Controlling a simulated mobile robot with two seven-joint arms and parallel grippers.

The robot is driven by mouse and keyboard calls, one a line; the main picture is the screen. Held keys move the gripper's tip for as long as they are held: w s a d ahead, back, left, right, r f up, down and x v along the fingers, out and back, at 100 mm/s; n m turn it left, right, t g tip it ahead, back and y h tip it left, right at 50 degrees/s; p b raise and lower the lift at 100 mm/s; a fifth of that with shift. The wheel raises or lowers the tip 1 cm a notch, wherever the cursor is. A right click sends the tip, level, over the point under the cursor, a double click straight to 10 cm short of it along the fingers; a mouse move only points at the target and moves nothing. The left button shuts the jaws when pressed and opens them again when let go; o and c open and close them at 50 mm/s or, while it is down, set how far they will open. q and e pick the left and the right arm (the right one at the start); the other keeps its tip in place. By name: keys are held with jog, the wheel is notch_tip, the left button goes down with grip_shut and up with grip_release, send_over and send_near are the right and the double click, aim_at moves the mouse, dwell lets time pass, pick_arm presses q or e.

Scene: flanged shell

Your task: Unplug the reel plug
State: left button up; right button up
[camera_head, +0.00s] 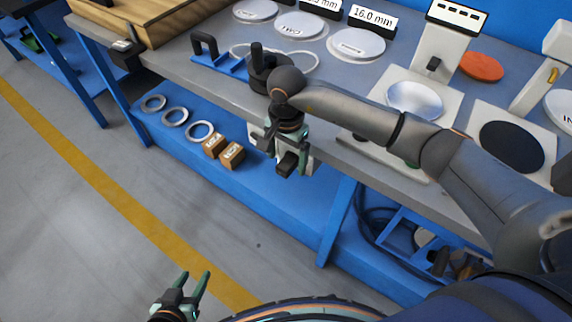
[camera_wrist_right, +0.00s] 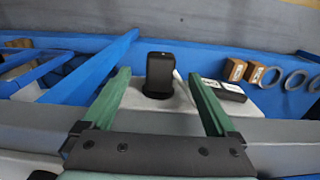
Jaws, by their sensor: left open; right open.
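A black block-shaped plug (camera_wrist_right: 160,72) stands on a white housing (camera_wrist_right: 258,106) in the right wrist view; I take it to be the reel plug. In the head view a black block (camera_head: 287,163) shows by the bench's front edge, at my right gripper (camera_head: 284,148). That gripper is open, its green fingers on either side of the plug in the wrist view (camera_wrist_right: 160,78). I cannot tell whether the fingertips reach around it; no contact shows. My left gripper (camera_head: 194,281) is open and empty, low over the floor, far from the bench.
A dark round-based post (camera_head: 265,68) with a pale cable loop and a blue stand (camera_head: 218,62) sits on the grey bench. Metal rings (camera_head: 175,117) and small boxes (camera_head: 231,155) lie on the blue lower shelf. A dark cable coil (camera_head: 372,215) hangs under the bench.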

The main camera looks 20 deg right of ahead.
aim_at(287, 163)
dwell(0.8)
jog(key=c, duration=0.4)
grip_shut()
dwell(0.3)
dwell(0.4)
jog(key=shift+r+p, duration=1.5)
jog(key=shift+r, duration=1.5)
